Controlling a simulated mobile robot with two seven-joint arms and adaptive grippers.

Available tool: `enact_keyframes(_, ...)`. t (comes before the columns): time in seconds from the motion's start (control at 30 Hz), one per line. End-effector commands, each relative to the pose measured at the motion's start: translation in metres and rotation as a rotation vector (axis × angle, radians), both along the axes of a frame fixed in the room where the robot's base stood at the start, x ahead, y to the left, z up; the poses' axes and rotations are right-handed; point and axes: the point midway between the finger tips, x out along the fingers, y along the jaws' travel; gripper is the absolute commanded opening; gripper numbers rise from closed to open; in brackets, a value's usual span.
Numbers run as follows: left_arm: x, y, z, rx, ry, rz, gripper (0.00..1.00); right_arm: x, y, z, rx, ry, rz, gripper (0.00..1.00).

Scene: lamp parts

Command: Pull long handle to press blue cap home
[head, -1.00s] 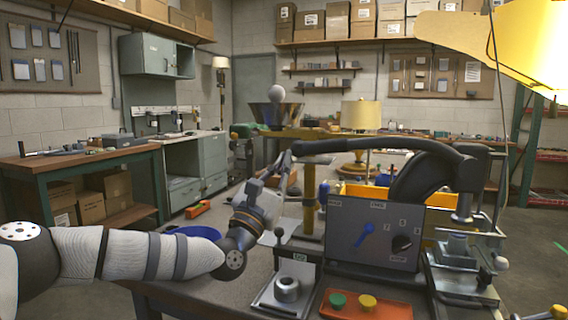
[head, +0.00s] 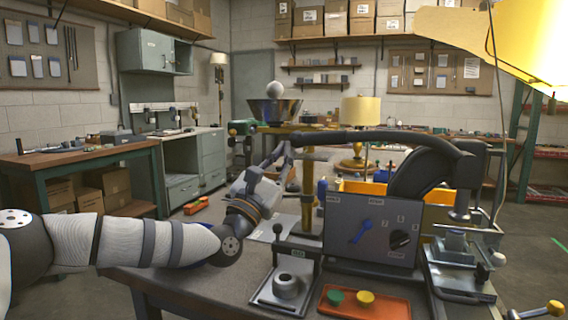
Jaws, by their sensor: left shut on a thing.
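The long black handle (head: 350,136) runs nearly level from the dark curved arm of the press on the right toward the left. My left gripper (head: 284,150) is shut on the handle's left end, and its fingers partly overlap that end. The press ram (head: 462,205) hangs over a grey metal fixture (head: 456,245) on the right. I cannot make out the blue cap at the fixture. My right gripper is out of view.
An orange tray (head: 388,308) holds a green cap (head: 335,297) and a yellow cap (head: 366,298). A small lever press (head: 289,285) stands left of it. A yellow post (head: 308,190) rises behind.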

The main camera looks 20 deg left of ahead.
Motion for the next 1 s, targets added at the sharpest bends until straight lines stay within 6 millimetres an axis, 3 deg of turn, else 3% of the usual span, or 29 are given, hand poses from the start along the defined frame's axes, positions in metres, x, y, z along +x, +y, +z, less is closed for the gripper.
enact_keyframes(0.27,-0.002,-0.007,0.041,0.114,-0.009,-0.009,0.00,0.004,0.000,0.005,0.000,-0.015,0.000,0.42)
enact_keyframes(0.63,-0.003,-0.024,0.121,0.360,-0.017,-0.006,0.00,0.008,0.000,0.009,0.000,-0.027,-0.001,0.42)
enact_keyframes(1.0,-0.002,-0.041,0.159,0.367,-0.011,-0.006,0.00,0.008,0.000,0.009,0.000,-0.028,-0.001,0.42)
